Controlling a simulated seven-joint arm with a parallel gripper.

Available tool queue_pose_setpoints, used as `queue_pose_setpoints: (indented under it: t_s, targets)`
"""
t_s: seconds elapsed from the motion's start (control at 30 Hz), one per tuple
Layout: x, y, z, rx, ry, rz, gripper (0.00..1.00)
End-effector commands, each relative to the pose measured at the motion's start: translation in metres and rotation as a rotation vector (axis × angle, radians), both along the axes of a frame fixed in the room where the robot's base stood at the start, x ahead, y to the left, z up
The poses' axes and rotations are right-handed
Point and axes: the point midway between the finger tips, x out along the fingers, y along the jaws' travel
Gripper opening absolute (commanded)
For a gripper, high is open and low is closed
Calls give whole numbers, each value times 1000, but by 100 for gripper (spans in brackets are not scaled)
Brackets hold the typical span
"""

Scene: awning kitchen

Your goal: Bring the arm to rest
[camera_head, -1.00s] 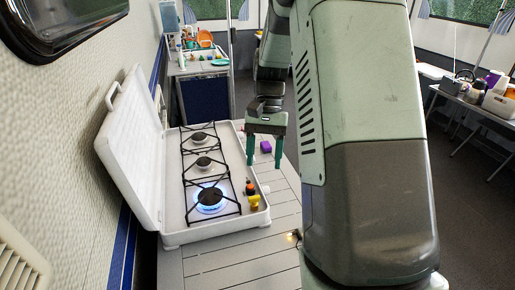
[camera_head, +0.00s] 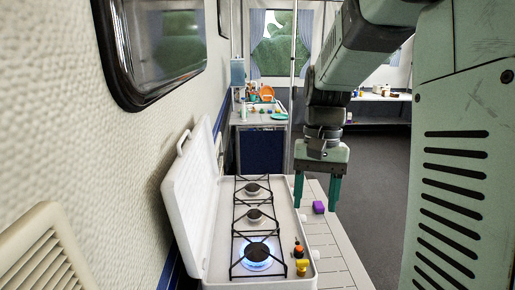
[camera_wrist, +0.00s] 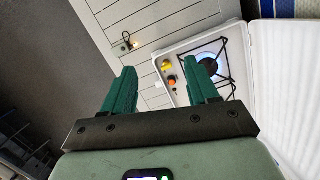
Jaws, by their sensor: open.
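My gripper (camera_head: 317,190) hangs with its green fingers pointing down, above the slatted table beside the stove's right edge. Its fingers are apart with nothing between them. In the wrist view the gripper (camera_wrist: 162,85) also shows two spread, empty fingers. The white camping stove (camera_head: 223,272) stands with its lid raised at the left. A blue flame burns at its front burner (camera_head: 257,252); this burner also shows in the wrist view (camera_wrist: 209,66). A yellow knob (camera_head: 302,267) and an orange-and-black knob (camera_head: 298,250) sit on the stove's right side.
A far shelf (camera_head: 385,97) holds several items. The floor to the right is open.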

Motion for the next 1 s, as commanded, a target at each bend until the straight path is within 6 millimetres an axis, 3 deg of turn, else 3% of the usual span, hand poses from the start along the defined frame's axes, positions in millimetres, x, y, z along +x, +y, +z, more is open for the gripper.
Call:
queue_pose_setpoints:
  t_s: [0.03, 0.2, 0.4, 0.53, 0.7, 1.0]
  targets:
    - [-14, 4, 18, -11, -58, 21, 59]
    - [-60, 15, 56, -40, -232, 92, 59]
    - [-117, 23, 79, -68, -436, 174, 59]
    - [-147, 26, 83, -81, -549, 217, 59]
    - [-169, 28, 82, -89, -639, 250, 59]
    - [-174, 28, 81, -92, -663, 261, 59]
